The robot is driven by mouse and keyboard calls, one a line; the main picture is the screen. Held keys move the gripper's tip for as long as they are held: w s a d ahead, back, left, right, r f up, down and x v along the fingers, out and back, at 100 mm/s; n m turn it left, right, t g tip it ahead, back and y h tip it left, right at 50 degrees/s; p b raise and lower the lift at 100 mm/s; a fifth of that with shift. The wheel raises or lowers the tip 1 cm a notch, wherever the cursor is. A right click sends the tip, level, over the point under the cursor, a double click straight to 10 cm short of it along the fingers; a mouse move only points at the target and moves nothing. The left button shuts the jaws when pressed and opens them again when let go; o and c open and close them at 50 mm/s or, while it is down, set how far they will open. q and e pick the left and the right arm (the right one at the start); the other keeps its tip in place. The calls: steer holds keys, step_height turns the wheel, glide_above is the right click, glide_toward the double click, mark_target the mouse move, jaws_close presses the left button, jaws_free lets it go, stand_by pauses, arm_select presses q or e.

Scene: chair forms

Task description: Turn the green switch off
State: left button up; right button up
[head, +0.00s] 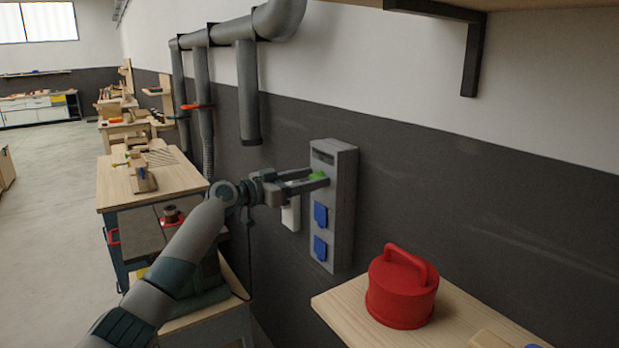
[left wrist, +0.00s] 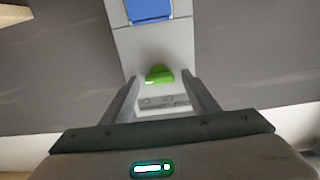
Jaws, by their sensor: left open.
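The green switch (head: 317,176) is on the front of a grey wall box (head: 340,222), above two blue socket covers. In the head view my left gripper (head: 318,177) reaches the box from the left, its fingers at the switch and partly hiding it. In the left wrist view the green switch (left wrist: 159,75) shows between the two open fingers (left wrist: 160,90), a little beyond their tips. A gap shows between it and each finger. Whether anything touches it, I cannot tell. My right gripper is not in view.
A red lidded container (head: 402,290) stands on a wooden shelf (head: 345,305) at the lower right. Grey pipes (head: 247,90) run down the wall left of the box. Workbenches (head: 150,180) stand at the left. A wooden shelf with a black bracket (head: 472,60) overhangs at the top right.

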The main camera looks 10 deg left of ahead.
arm_select(q)
steer(key=c, duration=1.1)
steer(key=shift+o, duration=0.2)
